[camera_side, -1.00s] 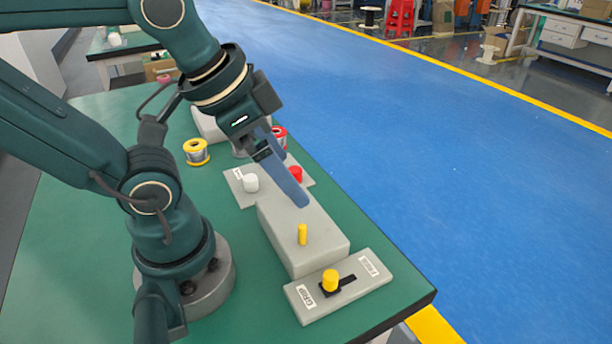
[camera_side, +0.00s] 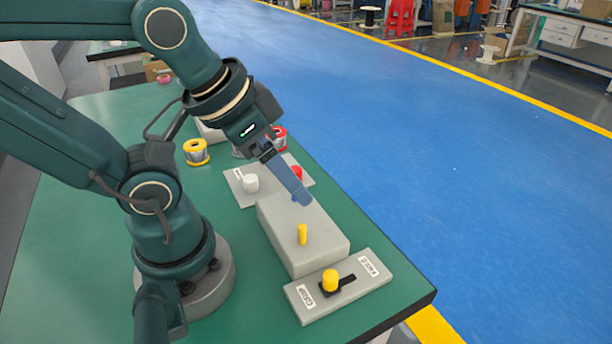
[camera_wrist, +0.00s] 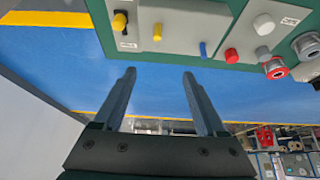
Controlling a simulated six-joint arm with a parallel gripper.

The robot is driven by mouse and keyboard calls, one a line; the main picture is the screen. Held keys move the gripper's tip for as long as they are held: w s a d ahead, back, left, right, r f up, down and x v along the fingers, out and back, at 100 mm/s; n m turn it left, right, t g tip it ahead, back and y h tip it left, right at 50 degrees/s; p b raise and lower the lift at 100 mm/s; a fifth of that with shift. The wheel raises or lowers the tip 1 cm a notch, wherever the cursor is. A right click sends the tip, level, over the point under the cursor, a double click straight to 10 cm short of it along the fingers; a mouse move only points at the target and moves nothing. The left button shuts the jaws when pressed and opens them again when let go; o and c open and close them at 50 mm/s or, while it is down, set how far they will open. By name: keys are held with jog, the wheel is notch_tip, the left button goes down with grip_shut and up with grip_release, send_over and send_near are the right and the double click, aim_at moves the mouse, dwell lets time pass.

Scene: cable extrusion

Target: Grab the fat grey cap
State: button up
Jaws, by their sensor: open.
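A fat, pale cap, white to light grey, (camera_side: 250,183) stands on a labelled grey plate (camera_side: 243,200). In the wrist view it shows at the upper right (camera_wrist: 264,24).
A red cap (camera_side: 296,173) shares the plate. A grey block (camera_side: 305,250) carries a thin yellow peg (camera_side: 302,235) and a blue peg (camera_wrist: 203,50). A fat yellow cap (camera_side: 330,281) stands on the front plate (camera_side: 310,310). Wire spools (camera_side: 196,152) stand behind.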

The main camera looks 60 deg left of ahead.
jog(key=w+a+f+m+g+y, duration=0.2)
jog(key=w+a+m+y, duration=0.1)
jog(key=a, duration=0.3)
jog(key=w+a+f+m+g+y, duration=0.2)
jog(key=w+a+m+g+y, duration=0.1)
jog(key=a, duration=0.4)
jog(key=w+a+f+m+g+y, duration=0.2)
jog(key=w+a+m+g+y, duration=0.1)
jog(key=a+m+y, duration=0.3)
jog(key=shift+w+a+f+m, duration=0.15)
jog(key=shift+w+a+m, duration=0.1)
jog(key=shift+w, duration=0.15)
jog(key=shift+w+a+f+m, duration=0.15)
jog(key=shift+w+a+m, duration=0.1)
jog(key=shift+w, duration=0.15)
jog(key=shift+m+g+y, duration=0.4)
jog(key=shift+m+y, duration=0.1)
jog(key=shift+m, duration=0.4)
jog(key=f, duration=0.6)
jog(key=shift+s+a, duration=0.25)
jog(key=shift+a, duration=0.05)
jog(key=shift+s+a+f, duration=0.15)
jog(key=shift+f, duration=0.05)
jog(key=shift+s+a+f, duration=0.15)
jog(key=shift+a+f, duration=0.05)
jog(key=shift+a, duration=0.1)
jog(key=shift+x, duration=2.05)
